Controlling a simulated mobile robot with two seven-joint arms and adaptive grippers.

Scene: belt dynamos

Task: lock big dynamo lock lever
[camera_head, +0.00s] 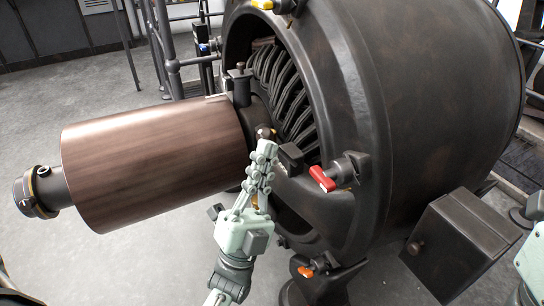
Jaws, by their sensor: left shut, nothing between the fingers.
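The big dynamo (430,80) is a large dark drum with its open end facing left and black coils (285,85) inside. A lever with a red handle (322,179) sits on the front rim and points left and slightly up. My left gripper (265,138) is shut and empty. Its fingertips are at the hub, in front of the opening, up and left of the red lever and apart from it. The gripper hides part of the hub and the lower opening. My right gripper is out of view; only pale parts of my right arm show at the right edge.
A brown cylinder (150,160) on a shaft sticks out left from the hub, close to my left gripper. An orange-handled lever (305,271) is low on the dynamo and a yellow one (262,4) is at the top. A dark box (460,245) stands at the lower right.

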